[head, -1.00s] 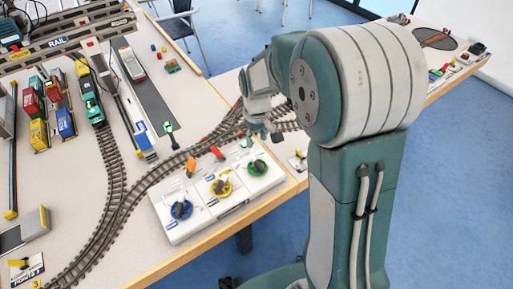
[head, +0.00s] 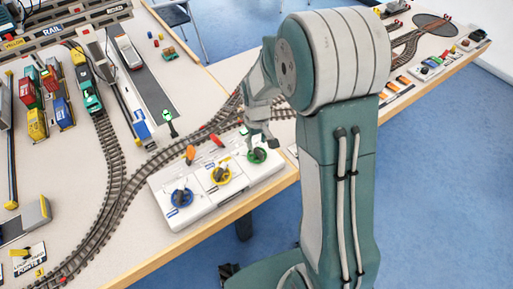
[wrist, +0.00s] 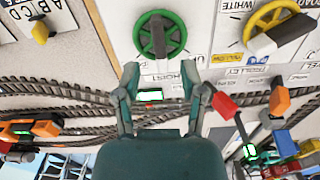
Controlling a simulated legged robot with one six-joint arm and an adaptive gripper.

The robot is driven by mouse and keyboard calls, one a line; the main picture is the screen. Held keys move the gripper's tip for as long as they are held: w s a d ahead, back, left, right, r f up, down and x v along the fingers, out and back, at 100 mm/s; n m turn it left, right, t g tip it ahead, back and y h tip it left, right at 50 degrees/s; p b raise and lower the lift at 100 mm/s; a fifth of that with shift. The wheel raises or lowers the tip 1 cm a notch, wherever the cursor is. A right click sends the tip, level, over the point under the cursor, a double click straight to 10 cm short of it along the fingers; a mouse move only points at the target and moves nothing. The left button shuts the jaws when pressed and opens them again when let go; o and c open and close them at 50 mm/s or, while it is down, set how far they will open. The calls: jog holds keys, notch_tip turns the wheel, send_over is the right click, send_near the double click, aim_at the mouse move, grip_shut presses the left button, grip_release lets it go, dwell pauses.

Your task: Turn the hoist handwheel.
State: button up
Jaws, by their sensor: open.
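The green handwheel (head: 257,157) sits at the right end of the white control panel. In the wrist view the green wheel (wrist: 142,36) lies just beyond my fingertips, with a dark handle across its middle. A label reading HOIST is printed on the panel beside it, between my fingers. My gripper (wrist: 160,76) is open and empty, its two fingers spread short of the wheel's rim. In the head view my gripper (head: 263,141) hangs at the green wheel and partly covers it. Whether it touches the wheel cannot be told.
The white panel (head: 213,203) also carries a yellow wheel (head: 220,176) and a blue wheel (head: 180,198), with an orange lever (head: 190,153) and a red lever (head: 217,141) behind them. Model tracks (head: 120,190) curve past the panel. The table's wooden front edge (head: 195,246) is close.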

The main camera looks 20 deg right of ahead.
aim_at(257, 149)
jog(key=shift+f, duration=2.25)
